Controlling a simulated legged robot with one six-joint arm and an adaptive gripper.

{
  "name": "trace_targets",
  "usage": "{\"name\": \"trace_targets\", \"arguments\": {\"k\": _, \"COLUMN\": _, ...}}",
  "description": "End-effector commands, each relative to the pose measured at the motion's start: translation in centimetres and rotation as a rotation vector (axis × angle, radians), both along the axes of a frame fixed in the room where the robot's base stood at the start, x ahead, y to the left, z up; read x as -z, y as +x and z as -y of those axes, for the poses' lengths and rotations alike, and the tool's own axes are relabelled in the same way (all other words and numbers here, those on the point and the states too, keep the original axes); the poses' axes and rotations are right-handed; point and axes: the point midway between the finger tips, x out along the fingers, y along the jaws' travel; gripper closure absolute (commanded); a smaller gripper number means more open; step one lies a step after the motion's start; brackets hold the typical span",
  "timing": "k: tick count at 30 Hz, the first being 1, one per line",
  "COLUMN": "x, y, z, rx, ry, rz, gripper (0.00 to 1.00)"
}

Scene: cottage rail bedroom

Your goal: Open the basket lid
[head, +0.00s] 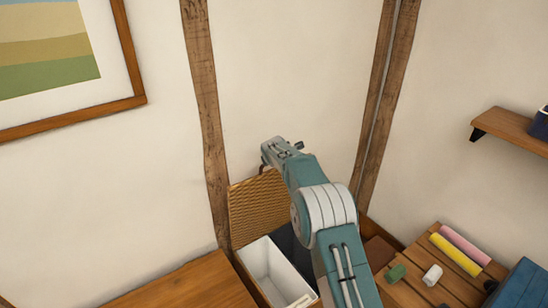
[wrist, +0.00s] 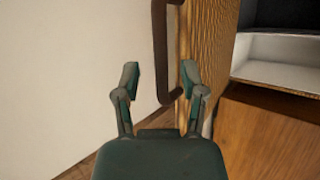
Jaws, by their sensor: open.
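The basket's woven tan lid (head: 254,212) stands raised, close to upright, at the back of the basket by the wall. In the wrist view the lid (wrist: 210,52) is seen nearly edge-on, with a dark brown curved handle (wrist: 161,45) on its left side. The open basket shows a white-lined compartment (head: 262,262) and a dark one beside it. My gripper (head: 268,158) is at the lid's top edge, its fingertips partly hidden in the head view. In the wrist view my gripper (wrist: 160,80) is open, with the handle between its fingers in the picture; contact cannot be told.
A wooden post (head: 203,110) runs up the wall behind the lid. A wooden top (head: 190,283) lies to the left. A slatted wooden surface (head: 408,262) with a yellow roll (head: 455,254) and a pink roll (head: 465,244) is at right. A shelf (head: 512,130) juts from the right wall.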

Motion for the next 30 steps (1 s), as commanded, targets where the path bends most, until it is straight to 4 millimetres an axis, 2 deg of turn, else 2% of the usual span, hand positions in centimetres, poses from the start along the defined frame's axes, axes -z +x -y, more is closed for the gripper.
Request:
{"name": "trace_targets", "arguments": {"k": 1, "x": -0.8, "y": -0.5, "z": 0.0, "rx": -0.001, "ry": 0.0, "rz": 0.002, "gripper": 0.46}}
{"name": "trace_targets", "arguments": {"k": 15, "x": -5.2, "y": -5.1, "z": 0.3, "rx": 0.001, "ry": 0.001, "rz": 0.002, "gripper": 0.46}}
{"name": "trace_targets", "arguments": {"k": 30, "x": -6.0, "y": -5.9, "z": 0.5, "rx": 0.007, "ry": 0.006, "rz": 0.001, "gripper": 0.46}}
